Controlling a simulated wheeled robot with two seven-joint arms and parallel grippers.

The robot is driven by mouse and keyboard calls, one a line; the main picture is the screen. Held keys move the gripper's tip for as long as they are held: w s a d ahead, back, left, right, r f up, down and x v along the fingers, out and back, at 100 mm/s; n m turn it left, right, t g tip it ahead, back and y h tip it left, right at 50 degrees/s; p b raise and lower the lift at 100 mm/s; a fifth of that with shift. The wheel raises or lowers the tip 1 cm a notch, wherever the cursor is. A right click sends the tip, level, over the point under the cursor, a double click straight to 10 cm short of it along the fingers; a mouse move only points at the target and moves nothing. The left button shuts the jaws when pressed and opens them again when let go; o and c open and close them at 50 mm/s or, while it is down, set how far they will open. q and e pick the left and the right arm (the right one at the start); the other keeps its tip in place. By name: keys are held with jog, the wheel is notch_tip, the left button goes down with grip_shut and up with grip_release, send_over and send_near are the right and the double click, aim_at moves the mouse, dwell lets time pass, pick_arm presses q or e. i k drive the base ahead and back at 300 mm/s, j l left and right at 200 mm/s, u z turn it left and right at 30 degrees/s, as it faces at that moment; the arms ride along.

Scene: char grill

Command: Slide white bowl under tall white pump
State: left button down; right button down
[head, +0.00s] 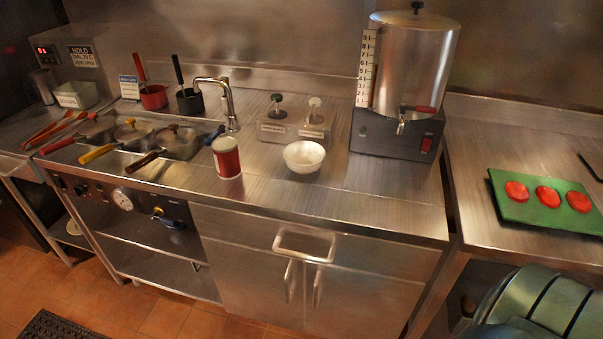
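The white bowl (304,157) stands upright and looks empty on the steel counter, near the middle of the head view. Behind it is a low steel dispenser box with two pumps. The pump with the pale, whitish top (315,104) is on the right, and a dark-topped pump (277,101) is on the left. The bowl is in front of the box, nearer the counter's front edge, with a small strip of counter between them. It is not under either pump's spout. The labels on the box are too small to read. Neither of my grippers shows in this view.
A red and white canister (227,158) stands just left of the bowl. A large steel urn (412,70) on a dark base is to the right. A tap (222,100) and lidded pans (175,139) are left. Bare counter (345,190) lies right of the bowl.

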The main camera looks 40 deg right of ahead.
aim_at(303, 157)
jog(key=i+j, duration=0.15)
jog(key=i, duration=0.3)
jog(key=i+j, duration=0.15)
jog(key=i, duration=0.3)
jog(key=i+j, duration=0.15)
jog(key=i, duration=0.3)
jog(key=z, duration=2.05)
